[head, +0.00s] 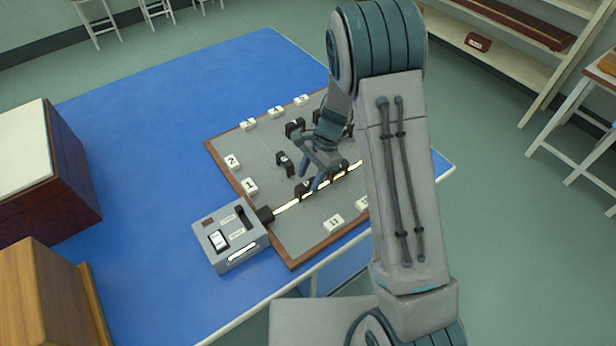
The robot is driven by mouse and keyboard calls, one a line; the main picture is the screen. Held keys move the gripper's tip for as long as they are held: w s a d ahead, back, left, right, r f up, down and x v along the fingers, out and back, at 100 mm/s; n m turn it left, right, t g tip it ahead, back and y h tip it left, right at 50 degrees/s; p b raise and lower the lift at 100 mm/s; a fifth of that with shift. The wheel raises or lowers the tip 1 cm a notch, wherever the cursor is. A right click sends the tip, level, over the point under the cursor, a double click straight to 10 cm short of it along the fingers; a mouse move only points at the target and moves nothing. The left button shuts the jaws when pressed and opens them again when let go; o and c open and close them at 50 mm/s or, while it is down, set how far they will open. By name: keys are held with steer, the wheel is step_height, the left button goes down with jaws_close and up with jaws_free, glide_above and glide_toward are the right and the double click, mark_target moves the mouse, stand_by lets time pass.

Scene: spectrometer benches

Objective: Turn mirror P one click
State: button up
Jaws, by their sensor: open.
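Several small black mirror blocks stand on the grey board (300,238). One black block (285,163) is left of my gripper, another (303,189) is just below it beside the light beam, and another (295,128) is farther back. Their letters are too small to read, so I cannot tell which is mirror P. My gripper (318,176) is open and points down over the middle of the board, close to the block by the beam. I cannot tell whether it touches a block. My arm hides the board's right part.
A grey box (231,240) with a switch sits at the board's front left corner. A bright beam (320,184) runs from its black nozzle across the board. White numbered tiles, such as 2 (232,163), line the edges.

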steer(key=shift+s+a+f, duration=0.2)
steer(key=shift+a+f, duration=0.05)
steer(key=shift+f, duration=0.4)
jaws_close()
steer(key=shift+n, duration=0.3)
steer(key=n+g+h+b, duration=0.1)
steer(key=n, duration=0.2)
steer(key=shift+w+a, duration=0.1)
steer(key=shift+w, duration=0.05)
steer(key=shift+a+n+g+h+b, duration=0.1)
steer(key=shift+n+g+h+b, duration=0.25)
steer(key=shift+n, duration=0.95)
steer(key=shift+n+g+h+b, duration=0.15)
steer(key=shift+n+h+b, duration=0.25)
steer(key=shift+n, duration=0.9)
